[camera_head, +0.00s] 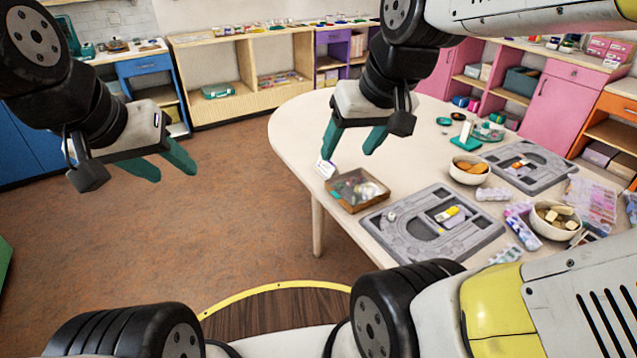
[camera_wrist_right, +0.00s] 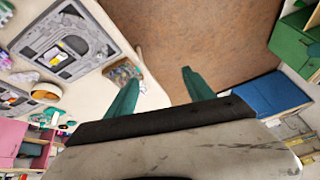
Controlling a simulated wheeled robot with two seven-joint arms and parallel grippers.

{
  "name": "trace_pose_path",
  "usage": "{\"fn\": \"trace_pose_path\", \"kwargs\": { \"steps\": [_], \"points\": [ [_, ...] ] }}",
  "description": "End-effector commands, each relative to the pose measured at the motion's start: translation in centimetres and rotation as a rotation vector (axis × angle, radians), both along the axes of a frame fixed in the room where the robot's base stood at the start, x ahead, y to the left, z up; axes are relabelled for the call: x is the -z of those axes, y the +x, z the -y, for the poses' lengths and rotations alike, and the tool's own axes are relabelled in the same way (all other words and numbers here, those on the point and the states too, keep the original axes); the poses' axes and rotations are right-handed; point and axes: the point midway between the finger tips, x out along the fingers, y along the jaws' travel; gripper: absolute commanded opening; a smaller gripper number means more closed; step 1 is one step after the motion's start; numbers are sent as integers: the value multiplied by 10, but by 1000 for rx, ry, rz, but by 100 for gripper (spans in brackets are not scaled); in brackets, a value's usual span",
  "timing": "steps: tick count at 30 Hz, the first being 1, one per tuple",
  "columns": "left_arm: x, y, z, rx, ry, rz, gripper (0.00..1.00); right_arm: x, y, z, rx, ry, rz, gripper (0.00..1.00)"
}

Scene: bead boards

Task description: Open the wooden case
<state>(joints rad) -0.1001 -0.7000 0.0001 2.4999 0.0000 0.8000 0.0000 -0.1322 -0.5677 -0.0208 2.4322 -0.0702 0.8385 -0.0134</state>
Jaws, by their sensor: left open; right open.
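The wooden case (camera_head: 345,202) is a small brown box with a clear-looking top and pale contents, at the table's near left edge. Whether its lid is shut is too small to tell. It also shows in the right wrist view (camera_wrist_right: 125,73), beside one finger. My right gripper (camera_head: 347,152) is open and empty, with its teal fingers above the table edge, behind the case in the head view and apart from it. The right wrist view shows its fingers (camera_wrist_right: 160,82) spread. My left gripper (camera_head: 174,168) is open and empty over the floor, far left of the table.
The floor to the left is open.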

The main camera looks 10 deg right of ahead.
Motion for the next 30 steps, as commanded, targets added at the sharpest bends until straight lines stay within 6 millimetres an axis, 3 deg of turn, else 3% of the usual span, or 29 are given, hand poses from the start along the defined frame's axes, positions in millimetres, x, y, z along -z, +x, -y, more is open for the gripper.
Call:
{"fn": "trace_pose_path", "kwargs": {
  "steps": [8, 14, 23, 30],
  "points": [
    [0, 0, 0, 0, 0, 0, 45, 17, 31, 7, -83, -107, -122, 62],
    [0, 0, 0, 0, 0, 0, 45, 46, 72, 15, -189, -260, -272, 62],
    [0, 0, 0, 0, 0, 0, 45, 114, 144, 26, -386, -581, -524, 62],
    [0, 0, 0, 0, 0, 0, 45, 178, 196, 29, -546, -880, -706, 62]
  ]
}}
